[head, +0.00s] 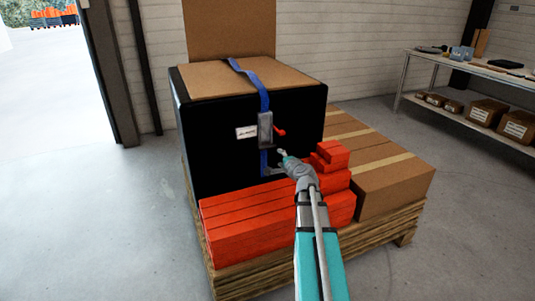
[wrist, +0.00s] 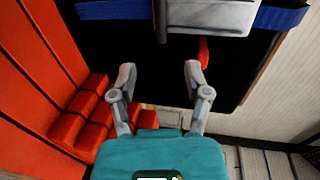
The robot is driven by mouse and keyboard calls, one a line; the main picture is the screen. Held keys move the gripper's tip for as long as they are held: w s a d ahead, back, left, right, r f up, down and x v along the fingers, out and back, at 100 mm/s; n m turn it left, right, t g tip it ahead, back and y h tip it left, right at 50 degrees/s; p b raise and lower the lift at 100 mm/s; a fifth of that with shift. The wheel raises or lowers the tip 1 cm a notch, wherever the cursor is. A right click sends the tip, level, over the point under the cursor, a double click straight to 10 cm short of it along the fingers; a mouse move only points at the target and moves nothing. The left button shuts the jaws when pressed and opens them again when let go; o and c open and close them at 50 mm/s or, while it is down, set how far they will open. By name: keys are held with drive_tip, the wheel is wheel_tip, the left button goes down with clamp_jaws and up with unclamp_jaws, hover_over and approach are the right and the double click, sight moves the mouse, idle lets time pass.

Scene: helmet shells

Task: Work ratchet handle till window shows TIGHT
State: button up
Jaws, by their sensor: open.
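The grey ratchet (head: 265,130) sits on a blue strap (head: 262,88) on the front of a black-covered load (head: 215,130). Its red handle (head: 280,132) sticks out to the right in the head view. In the wrist view the ratchet (wrist: 210,14) is at the top edge, partly cut off, and the red handle (wrist: 203,52) lies just beyond my right fingertip. My gripper (head: 282,154) is below the handle; in the wrist view my gripper (wrist: 160,75) is open and empty, fingers wide apart. I cannot read any window on the ratchet.
Red-orange blocks (head: 250,220) stand stacked below and beside my gripper on a wooden pallet (head: 275,272). Brown cartons (head: 385,175) lie to the right. A white label (head: 246,132) is left of the ratchet. A shelf (head: 470,65) stands at the far right. The left floor is clear.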

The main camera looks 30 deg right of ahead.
sight(268, 148)
drive_tip(key=shift+w, duration=0.1)
idle(0.3)
drive_tip(key=b+x, duration=0.2)
drive_tip(key=x, duration=1.1)
drive_tip(key=shift+w+d+b, duration=0.15)
drive_tip(key=shift+w+b, duration=0.1)
drive_tip(key=shift+b, duration=0.05)
clamp_jaws()
